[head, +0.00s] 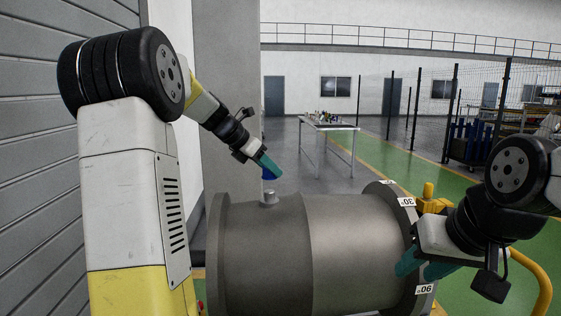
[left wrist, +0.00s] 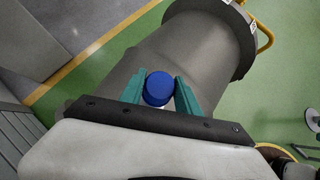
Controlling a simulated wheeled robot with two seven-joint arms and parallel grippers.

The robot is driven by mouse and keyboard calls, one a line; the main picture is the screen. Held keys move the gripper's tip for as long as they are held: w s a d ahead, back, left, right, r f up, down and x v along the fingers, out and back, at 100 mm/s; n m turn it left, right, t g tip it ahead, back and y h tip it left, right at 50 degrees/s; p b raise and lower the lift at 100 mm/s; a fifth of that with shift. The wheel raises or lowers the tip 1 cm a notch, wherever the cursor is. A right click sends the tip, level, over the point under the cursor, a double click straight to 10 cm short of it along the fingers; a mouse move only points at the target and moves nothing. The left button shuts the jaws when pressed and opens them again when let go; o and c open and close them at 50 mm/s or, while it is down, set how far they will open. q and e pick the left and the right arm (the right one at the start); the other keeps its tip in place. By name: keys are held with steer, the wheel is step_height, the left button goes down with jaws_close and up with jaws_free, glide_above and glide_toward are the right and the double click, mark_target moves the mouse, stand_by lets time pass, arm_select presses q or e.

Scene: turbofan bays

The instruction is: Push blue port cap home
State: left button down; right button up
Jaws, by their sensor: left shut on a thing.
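The blue port cap (head: 270,173) is held at the tips of my left gripper (head: 267,164), which is shut on it. The cap is slightly tilted in the head view and sits just above the short grey port (head: 270,198) on top of the large grey engine casing (head: 262,255). A small gap shows between cap and port. In the left wrist view the blue cap (left wrist: 158,88) lies between the teal fingers and hides most of the port. My right gripper (head: 422,266) is at the casing's right end flange, its teal fingers apart and empty.
Numbered labels mark the flange (head: 385,190). A yellow tubular rail (head: 535,275) stands at the right. A table with small items (head: 328,124) stands behind, with a mesh fence and racks at the far right. The space above the casing is clear.

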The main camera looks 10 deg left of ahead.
mark_target(270, 190)
arm_select(q)
steer(key=shift+f, duration=1.4)
steer(key=shift+f, duration=2.15)
steer(key=c, duration=0.8)
jaws_free()
steer(key=shift+s, duration=0.1)
steer(key=v, duration=0.7)
steer(key=shift+s+a+r, duration=0.2)
steer(key=shift+a+r, duration=0.05)
